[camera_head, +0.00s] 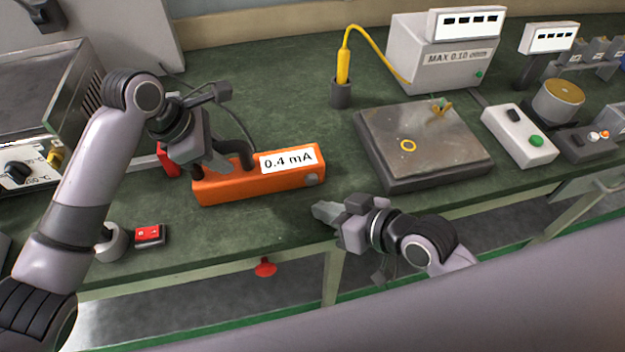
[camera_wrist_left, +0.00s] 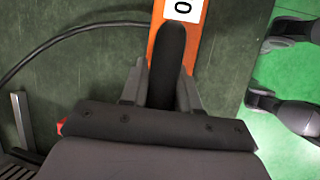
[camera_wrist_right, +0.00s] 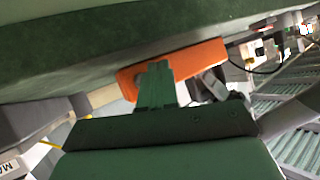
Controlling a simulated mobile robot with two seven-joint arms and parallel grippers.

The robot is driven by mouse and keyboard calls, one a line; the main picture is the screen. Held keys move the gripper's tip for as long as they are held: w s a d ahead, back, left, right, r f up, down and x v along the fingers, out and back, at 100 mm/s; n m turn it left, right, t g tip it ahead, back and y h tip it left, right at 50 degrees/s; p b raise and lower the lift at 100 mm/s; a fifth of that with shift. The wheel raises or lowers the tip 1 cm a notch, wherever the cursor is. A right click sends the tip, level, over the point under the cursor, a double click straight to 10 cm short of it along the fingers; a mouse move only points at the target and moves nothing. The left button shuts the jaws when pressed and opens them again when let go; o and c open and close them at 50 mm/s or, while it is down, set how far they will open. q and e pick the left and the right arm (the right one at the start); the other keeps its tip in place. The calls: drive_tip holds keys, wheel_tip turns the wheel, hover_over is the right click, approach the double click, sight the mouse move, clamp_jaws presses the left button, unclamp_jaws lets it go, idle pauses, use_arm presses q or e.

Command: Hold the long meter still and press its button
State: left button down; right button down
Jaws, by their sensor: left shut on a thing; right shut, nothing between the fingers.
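The long meter (camera_head: 258,184) is an orange bar lying on the green bench, with a white label reading 0.4 mA and a grey round button (camera_head: 312,180) at its right end. My left gripper (camera_head: 222,164) is shut on the meter's black handle, near its left part. In the left wrist view the black handle (camera_wrist_left: 168,55) sits between the fingers (camera_wrist_left: 161,90). My right gripper (camera_head: 322,212) is shut and empty, at the bench's front edge, in front of and apart from the button end. In the right wrist view its fingers (camera_wrist_right: 155,85) overlap the orange meter (camera_wrist_right: 200,58).
A dark plate (camera_head: 425,145) on the bench holds a yellow ring. Behind it are a yellow probe in a holder (camera_head: 341,90) and a grey box (camera_head: 440,55) with a display. A small red switch (camera_head: 150,235) lies at the front left. Bench between meter and plate is clear.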

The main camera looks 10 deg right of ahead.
drive_tip(key=shift+s, duration=1.1)
use_arm(q)
drive_tip(key=c, duration=0.8)
unclamp_jaws()
drive_tip(key=shift+o, duration=0.2)
